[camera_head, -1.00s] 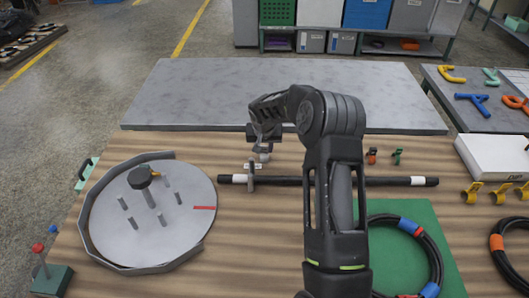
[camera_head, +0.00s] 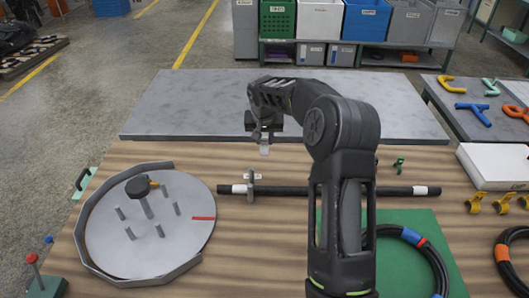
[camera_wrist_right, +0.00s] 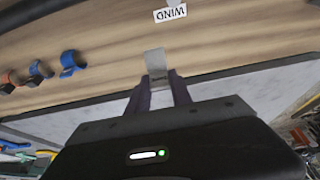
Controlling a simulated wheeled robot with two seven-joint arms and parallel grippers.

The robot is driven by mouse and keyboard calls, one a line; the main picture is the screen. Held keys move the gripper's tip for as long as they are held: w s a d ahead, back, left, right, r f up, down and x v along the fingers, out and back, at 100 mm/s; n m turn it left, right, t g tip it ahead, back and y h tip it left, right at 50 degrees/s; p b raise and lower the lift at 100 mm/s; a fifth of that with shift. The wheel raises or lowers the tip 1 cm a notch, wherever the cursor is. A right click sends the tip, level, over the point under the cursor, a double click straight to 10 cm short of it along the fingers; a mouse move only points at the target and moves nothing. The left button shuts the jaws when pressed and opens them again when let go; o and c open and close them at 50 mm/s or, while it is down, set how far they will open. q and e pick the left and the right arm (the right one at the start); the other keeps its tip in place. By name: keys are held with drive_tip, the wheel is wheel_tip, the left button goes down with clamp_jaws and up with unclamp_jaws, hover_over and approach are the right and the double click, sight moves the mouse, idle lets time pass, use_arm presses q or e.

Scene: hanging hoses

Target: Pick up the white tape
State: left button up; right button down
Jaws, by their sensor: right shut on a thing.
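My right gripper (camera_head: 264,136) is above the far part of the wooden table, between the hose and the grey slab. It is shut on a small pale strip, which looks like the white tape (camera_head: 264,149) and hangs below the fingers. In the right wrist view the white tape (camera_wrist_right: 155,63) sticks out from between the dark fingertips (camera_wrist_right: 158,82), over bare wood. The black hose (camera_head: 330,191) with white bands lies nearer, partly hidden by my right arm. My left gripper is not in view.
A round grey disc with pegs (camera_head: 175,235) is at left. A grey slab (camera_head: 200,100) lies beyond the table. A green mat (camera_head: 390,270) with a coiled hose is at right. A small label (camera_wrist_right: 170,14) and blue clip (camera_wrist_right: 72,63) show in the wrist view.

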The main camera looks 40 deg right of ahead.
drive_tip(key=shift+r, duration=0.95)
drive_tip(key=c, duration=1.8)
unclamp_jaws()
clamp_jaws()
